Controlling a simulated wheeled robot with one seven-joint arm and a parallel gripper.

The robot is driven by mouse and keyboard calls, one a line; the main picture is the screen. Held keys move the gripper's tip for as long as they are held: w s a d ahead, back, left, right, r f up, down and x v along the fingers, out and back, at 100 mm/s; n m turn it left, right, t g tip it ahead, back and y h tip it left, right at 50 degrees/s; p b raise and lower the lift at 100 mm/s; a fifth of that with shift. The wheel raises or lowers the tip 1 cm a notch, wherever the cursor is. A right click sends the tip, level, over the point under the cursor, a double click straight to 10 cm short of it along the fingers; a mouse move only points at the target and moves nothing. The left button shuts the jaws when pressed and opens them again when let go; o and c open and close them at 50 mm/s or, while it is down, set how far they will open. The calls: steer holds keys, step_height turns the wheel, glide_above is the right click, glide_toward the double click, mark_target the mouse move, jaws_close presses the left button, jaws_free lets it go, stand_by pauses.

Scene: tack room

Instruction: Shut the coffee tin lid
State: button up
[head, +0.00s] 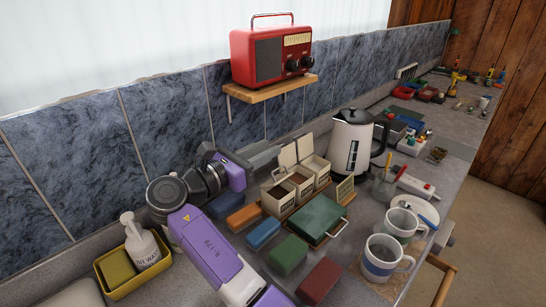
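Several cream tins with dark labels stand in a row on a wooden tray, right of centre in the head view. The near tin (277,200) and the middle tin (298,187) look open, with brown insides. Pale lid panels (289,155) stand raised behind the row. The labels are too small to read, so I cannot tell which is the coffee tin. My purple arm rises from the bottom, and its wrist end is left of the tins, apart from them. My gripper's fingertips cannot be made out, so its opening is unclear.
A green box with a handle (317,219) and several coloured blocks lie before the tins. A kettle (351,143) stands behind right, mugs (380,257) at front right. A red radio (271,55) sits on a wall shelf above. A yellow caddy (128,283) with a soap bottle stands left.

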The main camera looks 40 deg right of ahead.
glide_toward(283, 166)
steer(key=d, duration=0.6)
steer(key=d+p, duration=0.1)
steer(key=d, duration=0.1)
steer(key=d+p, duration=0.1)
steer(key=d, duration=0.1)
steer(key=shift+w, duration=0.25)
steer(key=shift+d+f, duration=0.1)
steer(key=shift+d, duration=0.5)
jaws_close()
stand_by(0.4)
